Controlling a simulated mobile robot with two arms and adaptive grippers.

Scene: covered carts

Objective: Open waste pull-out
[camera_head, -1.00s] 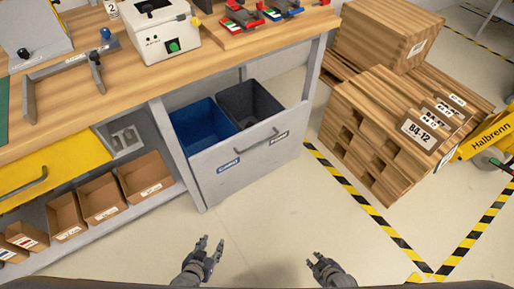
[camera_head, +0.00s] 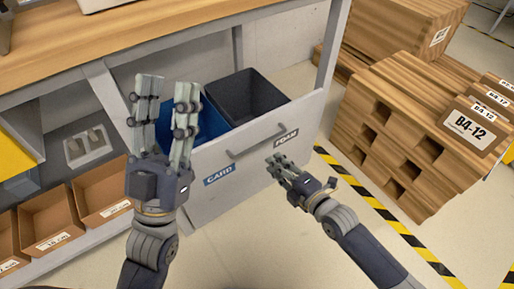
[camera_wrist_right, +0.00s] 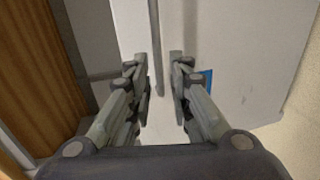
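The waste pull-out has a light grey front (camera_head: 238,186) with CARD and FOAM labels and a bar handle (camera_head: 258,143). It stands partly out, with a blue bin (camera_head: 208,122) and a dark grey bin (camera_head: 248,98) visible inside. My right gripper (camera_head: 278,165) is open, just in front of the panel below the handle's right part. In the right wrist view the handle (camera_wrist_right: 155,40) runs between the spread fingers (camera_wrist_right: 158,65), with no grip on it. My left gripper (camera_head: 168,82) is open and empty, raised in front of the pull-out's left side and hiding part of it.
The wooden worktop (camera_head: 150,45) runs above the pull-out. Cardboard boxes (camera_head: 100,190) stand on a low shelf at the left. Stacked wooden crates (camera_head: 415,140) stand at the right behind black-yellow floor tape (camera_head: 385,212). The floor in front is partly clear.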

